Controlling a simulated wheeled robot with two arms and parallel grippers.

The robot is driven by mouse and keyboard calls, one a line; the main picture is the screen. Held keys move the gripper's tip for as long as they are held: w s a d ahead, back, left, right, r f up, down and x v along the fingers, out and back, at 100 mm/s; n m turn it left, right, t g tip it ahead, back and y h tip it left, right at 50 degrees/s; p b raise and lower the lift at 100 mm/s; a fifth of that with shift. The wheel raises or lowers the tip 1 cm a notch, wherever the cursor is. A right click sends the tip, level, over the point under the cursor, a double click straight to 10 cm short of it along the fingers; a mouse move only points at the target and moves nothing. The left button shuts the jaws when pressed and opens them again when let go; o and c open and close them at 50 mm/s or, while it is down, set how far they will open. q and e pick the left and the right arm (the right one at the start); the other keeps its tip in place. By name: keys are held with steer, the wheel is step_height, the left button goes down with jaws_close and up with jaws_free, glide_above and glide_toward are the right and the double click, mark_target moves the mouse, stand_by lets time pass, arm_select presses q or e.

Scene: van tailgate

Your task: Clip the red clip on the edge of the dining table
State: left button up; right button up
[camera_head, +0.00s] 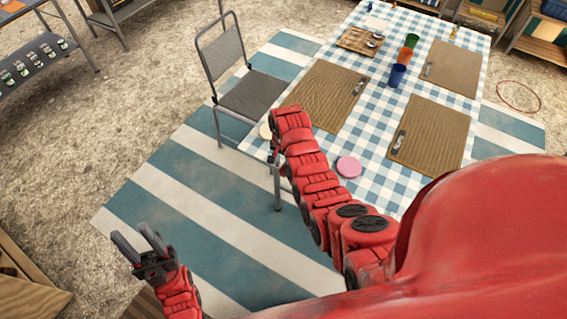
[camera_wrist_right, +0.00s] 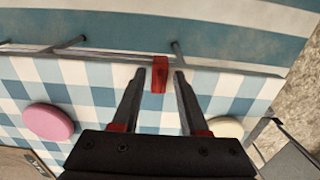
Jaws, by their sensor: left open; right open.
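The red clip (camera_wrist_right: 159,76) sits at the edge of the dining table (camera_wrist_right: 105,75), straddling the rim in the right wrist view. My right gripper (camera_wrist_right: 158,76) is open, with one finger on each side of the clip and visible gaps between. In the head view my right gripper (camera_head: 275,158) is at the table's near left edge, mostly hidden by its own arm, and I cannot make out the clip there. My left gripper (camera_head: 138,242) is open and empty, above the striped rug, away from the table.
A pink disc (camera_head: 348,167) and a cream disc (camera_wrist_right: 225,127) lie on the checked cloth near the clip. Brown placemats (camera_head: 330,95), cups (camera_head: 397,76) and a cutlery tray (camera_head: 360,41) are further back. A grey chair (camera_head: 252,95) stands left of the table.

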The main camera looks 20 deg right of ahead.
mark_target(283, 166)
steer(key=shift+r, duration=0.1)
steer(key=shift+w+r, duration=0.1)
steer(key=shift+r, duration=0.1)
step_height(283, 166, up, 6)
steer(key=shift+f+b, duration=0.1)
steer(key=shift+b, duration=0.6)
step_height(283, 166, up, 11)
steer(key=p, duration=1)
steer(key=shift+p, duration=0.3)
